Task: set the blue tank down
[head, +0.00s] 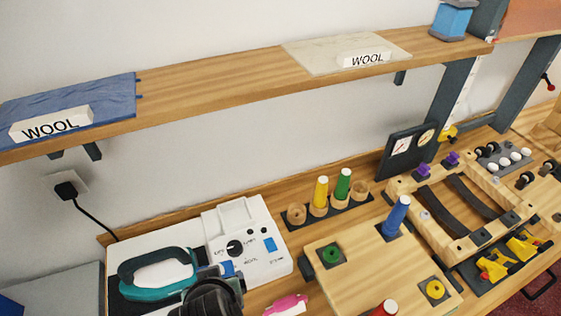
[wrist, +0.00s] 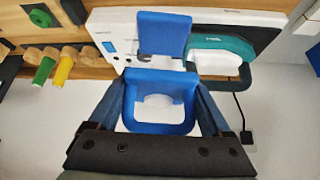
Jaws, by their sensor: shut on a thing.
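My gripper (head: 222,275) is at the bottom of the head view, by the front left of the white machine (head: 262,262). In the wrist view my gripper (wrist: 162,95) is shut on the blue tank (wrist: 160,76), with one finger on each side. A hollow blue part lies between the fingers, and a flat blue part shows beyond it, over the white machine. Only a small blue piece of the tank (head: 228,268) shows in the head view. I cannot tell whether the tank touches anything below.
A teal-handled tool (head: 157,272) lies left of the white machine. Thread cones on a rack (head: 330,207) and a wooden board (head: 380,265) are to the right. A pink item (head: 287,305) lies in front. A shelf (head: 215,84) with wool swatches runs above.

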